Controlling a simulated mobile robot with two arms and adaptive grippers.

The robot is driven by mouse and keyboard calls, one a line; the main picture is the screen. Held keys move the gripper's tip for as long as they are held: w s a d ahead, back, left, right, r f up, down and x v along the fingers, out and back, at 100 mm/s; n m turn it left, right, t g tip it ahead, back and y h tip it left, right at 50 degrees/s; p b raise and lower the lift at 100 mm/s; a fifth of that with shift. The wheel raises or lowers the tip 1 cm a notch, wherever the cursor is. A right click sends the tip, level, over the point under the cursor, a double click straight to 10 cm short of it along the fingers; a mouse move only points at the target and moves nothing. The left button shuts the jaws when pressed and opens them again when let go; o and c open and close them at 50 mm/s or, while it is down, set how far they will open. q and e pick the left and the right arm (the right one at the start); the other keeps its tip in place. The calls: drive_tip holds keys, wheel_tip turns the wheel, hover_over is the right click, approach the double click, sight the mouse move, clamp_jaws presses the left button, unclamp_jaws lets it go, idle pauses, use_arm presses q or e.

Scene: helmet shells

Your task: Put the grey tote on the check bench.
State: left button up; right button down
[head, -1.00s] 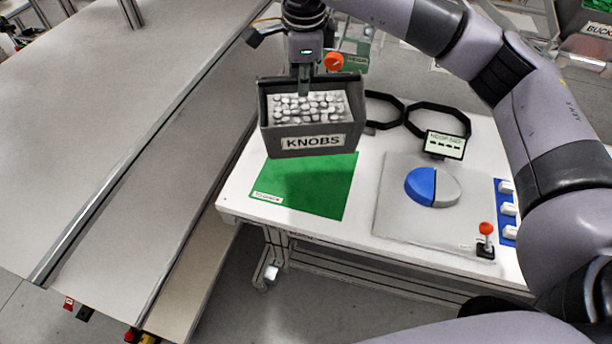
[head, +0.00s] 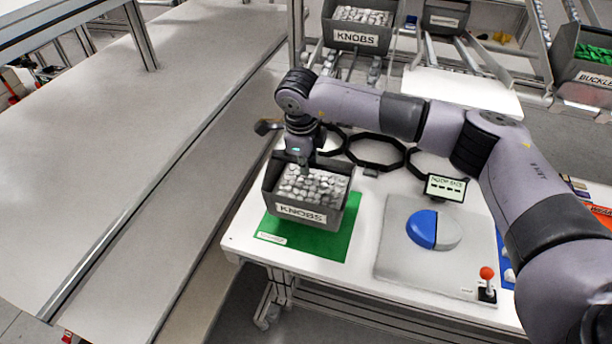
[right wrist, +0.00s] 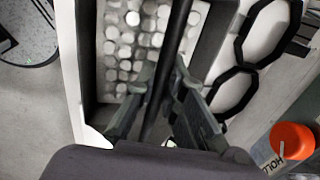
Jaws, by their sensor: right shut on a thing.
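The grey tote (head: 335,217), labelled KNOBS and filled with pale knobs, is upright over the green mat (head: 340,243) on the white check bench (head: 245,235). It looks down on the mat or very close above it; I cannot tell if it touches. My right gripper (head: 303,166) is at the tote's far side, shut on its wall. In the right wrist view, the fingers (right wrist: 164,112) sit either side of the dark tote wall, with knobs (right wrist: 125,40) beyond. My left gripper is not in view.
Black octagonal rings (head: 376,151) lie behind the tote. Right of it are a grey plate with a blue and grey disc (head: 434,230), a small display (head: 446,187) and a red-knobbed lever (head: 487,284). Another KNOBS tote (head: 358,38) stands on the rack behind. A long grey surface (head: 110,150) is left.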

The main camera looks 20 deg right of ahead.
sight(306, 200)
drive_tip(key=shift+f, duration=0.75)
wheel_tip(306, 200, down, 4)
drive_tip(key=shift+r+p, duration=0.1)
drive_tip(key=shift+p, duration=0.55)
drive_tip(key=shift+f, duration=0.35)
drive_tip(key=c, duration=1.7)
unclamp_jaws()
drive_tip(key=shift+s+a+r+b, duration=0.2)
drive_tip(key=shift+s+r+b, duration=0.25)
drive_tip(key=shift+r, duration=1.55)
drive_tip(key=shift+s+a+r+b, duration=0.25)
drive_tip(key=shift+r+b, duration=0.25)
drive_tip(key=shift+r, duration=1.45)
drive_tip(key=shift+s+a+r+b, duration=0.25)
drive_tip(key=shift+r+b, duration=0.25)
drive_tip(key=shift+r, duration=1.5)
drive_tip(key=shift+f, duration=0.1)
